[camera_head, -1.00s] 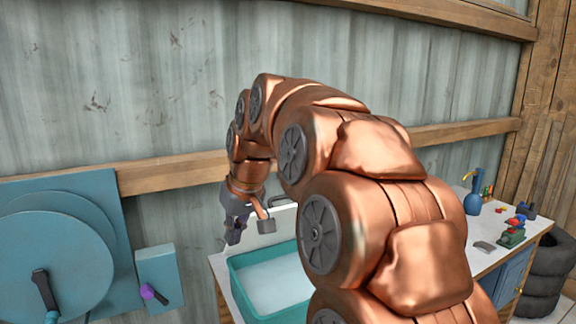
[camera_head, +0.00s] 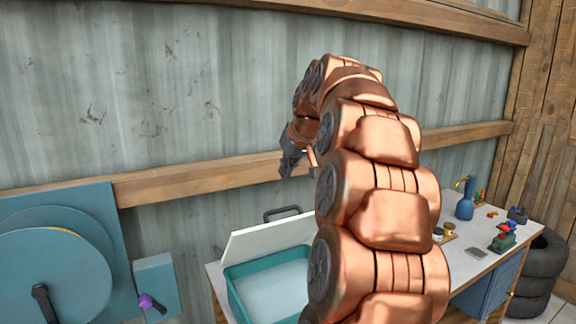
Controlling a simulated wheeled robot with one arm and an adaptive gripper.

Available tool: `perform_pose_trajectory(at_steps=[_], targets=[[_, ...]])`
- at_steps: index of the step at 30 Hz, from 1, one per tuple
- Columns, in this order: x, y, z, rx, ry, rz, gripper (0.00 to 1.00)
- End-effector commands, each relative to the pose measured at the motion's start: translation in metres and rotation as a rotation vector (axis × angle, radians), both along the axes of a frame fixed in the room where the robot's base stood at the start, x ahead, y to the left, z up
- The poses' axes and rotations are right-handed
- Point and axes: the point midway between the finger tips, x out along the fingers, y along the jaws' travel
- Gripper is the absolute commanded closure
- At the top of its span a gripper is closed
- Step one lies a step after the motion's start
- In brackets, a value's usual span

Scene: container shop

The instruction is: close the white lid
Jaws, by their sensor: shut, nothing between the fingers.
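The white lid (camera_head: 262,238) stands raised and tilted at the back of a teal open box (camera_head: 237,299) on the workbench. A dark handle (camera_head: 282,213) shows at the lid's top edge. The box's pale inside is visible, and my arm hides its right side and the lid's right end. My gripper (camera_head: 287,172) is shut and empty, pointing down-left above and behind the lid, near the wooden rail. It appears apart from the lid.
The workbench (camera_head: 478,260) carries a blue bottle (camera_head: 465,205), a small green and red tool (camera_head: 503,238) and small jars (camera_head: 448,230) at the right. Black tires (camera_head: 540,270) stand beyond it. A teal panel with a disc (camera_head: 60,250) is at the left.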

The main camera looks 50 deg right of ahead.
Motion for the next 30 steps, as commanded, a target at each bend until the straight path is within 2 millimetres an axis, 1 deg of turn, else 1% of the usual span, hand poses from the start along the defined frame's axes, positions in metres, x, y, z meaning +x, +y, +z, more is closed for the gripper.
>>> perform_pose_trajectory(at_steps=[5,13,18,21,30], targets=[[0.015,-0.004,-0.019,0.002,0.003,0.001,1.00],[0.040,-0.013,-0.057,0.004,0.005,0.000,1.00],[0.029,-0.009,-0.065,0.002,0.002,0.000,1.00],[0.025,-0.007,-0.072,0.003,0.003,0.000,1.00],[0.015,-0.004,-0.084,0.002,0.002,0.000,1.00]])
